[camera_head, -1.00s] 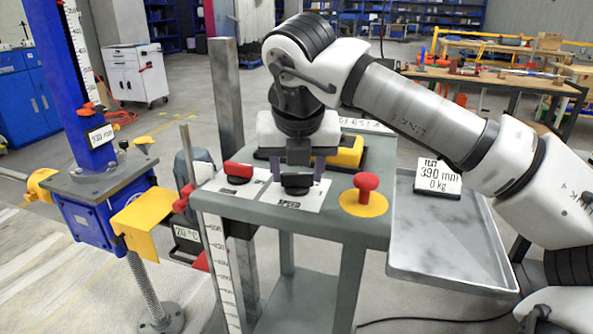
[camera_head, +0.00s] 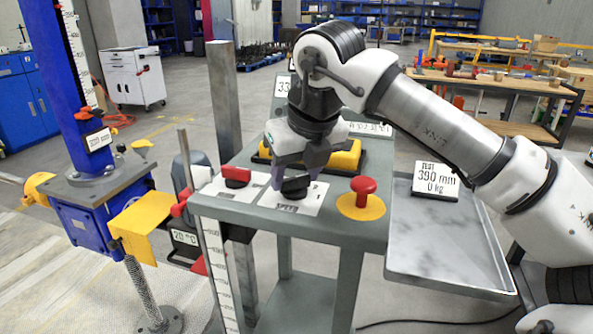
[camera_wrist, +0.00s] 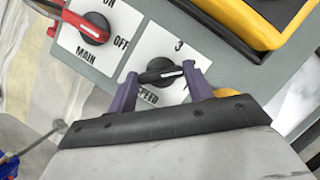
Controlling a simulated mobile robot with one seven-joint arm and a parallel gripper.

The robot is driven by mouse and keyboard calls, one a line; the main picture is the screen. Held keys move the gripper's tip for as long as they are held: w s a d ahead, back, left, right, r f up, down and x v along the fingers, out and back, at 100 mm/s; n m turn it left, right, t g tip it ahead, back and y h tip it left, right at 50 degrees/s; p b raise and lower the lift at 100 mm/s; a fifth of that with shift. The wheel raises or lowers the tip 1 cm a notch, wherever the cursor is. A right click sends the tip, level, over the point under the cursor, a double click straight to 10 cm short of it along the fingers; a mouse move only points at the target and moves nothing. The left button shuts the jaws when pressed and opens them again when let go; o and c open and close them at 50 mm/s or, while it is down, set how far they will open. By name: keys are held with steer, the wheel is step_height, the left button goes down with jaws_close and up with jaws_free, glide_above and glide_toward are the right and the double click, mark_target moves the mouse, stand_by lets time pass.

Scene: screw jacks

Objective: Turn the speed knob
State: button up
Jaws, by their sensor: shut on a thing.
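The speed knob (camera_head: 296,186) is a black round knob with a raised bar on a white plate on the grey cart top. In the wrist view the knob (camera_wrist: 160,72) shows its bar, with a white and red mark, lying between two purple fingers above the word SPEED. My gripper (camera_head: 297,172) is over the knob, its fingers reaching down on both sides; in the wrist view the gripper (camera_wrist: 160,78) is shut on the bar. The bar's end nearest the right finger carries the mark. The finger tips partly hide the bar's ends.
Left of it is the red main switch (camera_head: 236,176), also seen in the wrist view (camera_wrist: 88,24). A red mushroom button (camera_head: 363,190) on a yellow disc stands close on the right. A yellow and black box (camera_head: 345,157) lies behind. A grey tray (camera_head: 450,245) adjoins the cart.

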steer(key=o, duration=1)
steer(key=v, duration=1.4)
steer(key=shift+p, duration=0.3)
steer(key=shift+f, duration=0.1)
